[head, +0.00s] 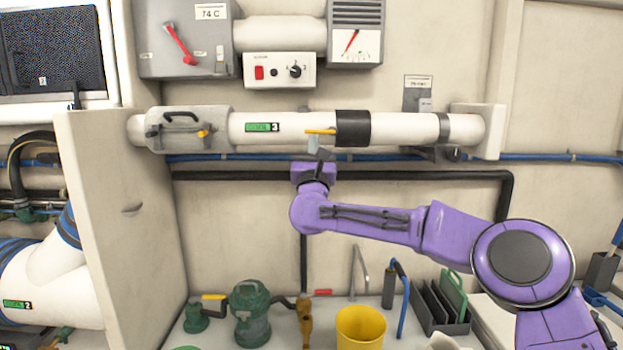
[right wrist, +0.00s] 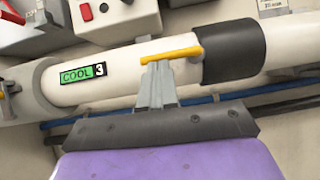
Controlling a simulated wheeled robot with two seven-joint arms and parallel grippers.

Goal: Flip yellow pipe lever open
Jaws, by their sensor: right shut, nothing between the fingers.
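The yellow lever (head: 320,131) sits on the white horizontal pipe (head: 290,128), beside a black band (head: 353,128). It lies roughly along the pipe. In the right wrist view the yellow lever (right wrist: 171,56) runs just beyond my fingertips, right of the green "COOL 3" label (right wrist: 82,74). My right gripper (head: 314,150) is shut and empty, pointing up at the lever from below. In the right wrist view its fingers (right wrist: 157,72) overlap the lever's lower edge; I cannot tell whether they touch it. My left gripper is out of view.
A grey housing with a small yellow-orange handle (head: 203,133) is on the pipe's left end. A control box (head: 279,70) and a gauge (head: 355,35) hang above. Below stand a yellow bucket (head: 360,328) and a green pump (head: 250,315). A beige partition (head: 120,220) stands left.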

